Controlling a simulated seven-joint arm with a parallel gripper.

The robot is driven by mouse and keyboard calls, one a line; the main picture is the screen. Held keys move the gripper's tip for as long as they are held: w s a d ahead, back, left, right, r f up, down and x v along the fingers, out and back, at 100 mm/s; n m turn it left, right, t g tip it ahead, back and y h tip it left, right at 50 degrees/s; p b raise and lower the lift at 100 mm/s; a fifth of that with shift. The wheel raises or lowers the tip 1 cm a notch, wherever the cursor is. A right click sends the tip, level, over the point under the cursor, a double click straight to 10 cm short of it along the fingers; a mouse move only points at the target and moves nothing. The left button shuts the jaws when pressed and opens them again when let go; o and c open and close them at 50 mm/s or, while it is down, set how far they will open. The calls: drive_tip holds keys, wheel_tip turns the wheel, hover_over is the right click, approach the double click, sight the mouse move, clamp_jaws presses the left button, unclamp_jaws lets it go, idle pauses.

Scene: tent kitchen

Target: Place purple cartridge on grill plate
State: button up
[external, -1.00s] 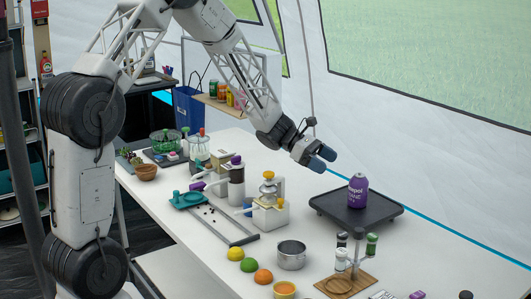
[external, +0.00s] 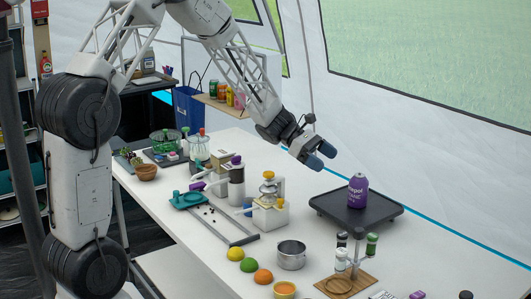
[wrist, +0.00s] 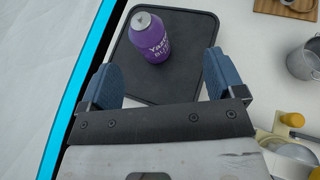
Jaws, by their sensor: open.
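The purple cartridge (external: 357,191) stands upright on the dark grill plate (external: 335,213), toward the back right of the white table. In the wrist view the cartridge (wrist: 152,38) stands on the grill plate (wrist: 190,90), beyond my fingertips. My gripper (external: 322,157) is above the table, up and to the left of the cartridge, and apart from it. In the wrist view my gripper (wrist: 160,75) has its blue fingers spread, with nothing between them.
A juicer-like device (external: 268,208) and a metal pot (external: 291,255) stand left of and in front of the plate. Salt and pepper shakers and a wooden board (external: 347,284) are in front. The tent wall (external: 430,110) rises behind the table.

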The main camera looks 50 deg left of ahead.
drive_tip(key=s+d+r+m+g+y, duration=0.1)
drive_tip(key=s+d+r+m, duration=0.25)
drive_tip(key=s, duration=0.35)
drive_tip(key=s+d+r+m+g+y, duration=0.2)
drive_tip(key=s+r+m, duration=0.25)
drive_tip(key=s, duration=0.25)
drive_tip(key=s+d+r+m+g+y, duration=0.1)
drive_tip(key=s+d+r+m, duration=0.2)
drive_tip(key=s+r, duration=0.3)
drive_tip(key=s+a+r+m+t+y, duration=0.1)
drive_tip(key=s+m+y, duration=0.6)
drive_tip(key=s, duration=1.7)
drive_tip(key=a+r+m, duration=0.1)
drive_tip(key=r+m, duration=0.1)
drive_tip(key=m, duration=0.2)
drive_tip(key=shift+s+a+y, duration=0.2)
drive_tip(key=shift+s+y, duration=0.05)
drive_tip(key=shift+y, duration=0.15)
